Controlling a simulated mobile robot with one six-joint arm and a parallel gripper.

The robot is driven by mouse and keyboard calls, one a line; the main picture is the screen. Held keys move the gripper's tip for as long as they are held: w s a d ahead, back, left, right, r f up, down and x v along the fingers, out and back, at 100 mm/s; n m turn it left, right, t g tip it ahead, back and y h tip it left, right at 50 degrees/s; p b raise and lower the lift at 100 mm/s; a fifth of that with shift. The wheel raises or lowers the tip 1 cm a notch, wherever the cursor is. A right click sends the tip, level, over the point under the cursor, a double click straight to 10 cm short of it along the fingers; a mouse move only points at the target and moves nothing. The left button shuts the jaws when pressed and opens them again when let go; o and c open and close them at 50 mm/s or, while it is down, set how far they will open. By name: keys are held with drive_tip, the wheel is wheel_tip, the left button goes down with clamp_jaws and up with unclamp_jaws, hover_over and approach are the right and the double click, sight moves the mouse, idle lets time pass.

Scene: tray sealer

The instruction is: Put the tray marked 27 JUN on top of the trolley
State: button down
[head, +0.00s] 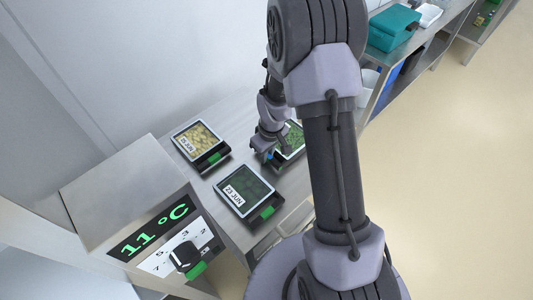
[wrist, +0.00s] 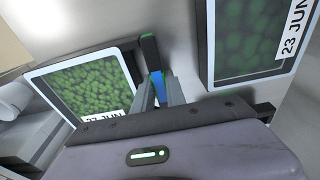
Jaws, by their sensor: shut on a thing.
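The tray marked 27 JUN (wrist: 85,85) holds green contents under a clear film with a white rim. It lies at the left of the wrist view, its label partly cut off by my gripper. In the head view this green tray (head: 293,139) is partly hidden behind my arm. In the head view my gripper (head: 268,153) is at the tray's left edge. I cannot make out the trolley for certain.
A tray marked 23 JUN (head: 244,189) and a tray of yellowish contents (head: 196,139) lie close by on the metal counter (head: 236,128). A panel showing 11 °C (head: 152,230) with a knob stands at front left. A teal box (head: 393,27) sits on a far bench. Floor at right is clear.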

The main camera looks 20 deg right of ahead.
idle(0.8)
drive_tip(key=c, duration=1.3)
unclamp_jaws()
drive_tip(key=c, duration=0.3)
wheel_tip(320, 180, up, 7)
drive_tip(key=p, duration=0.4)
drive_tip(key=shift+r+p, duration=0.1)
drive_tip(key=shift+p, duration=0.2)
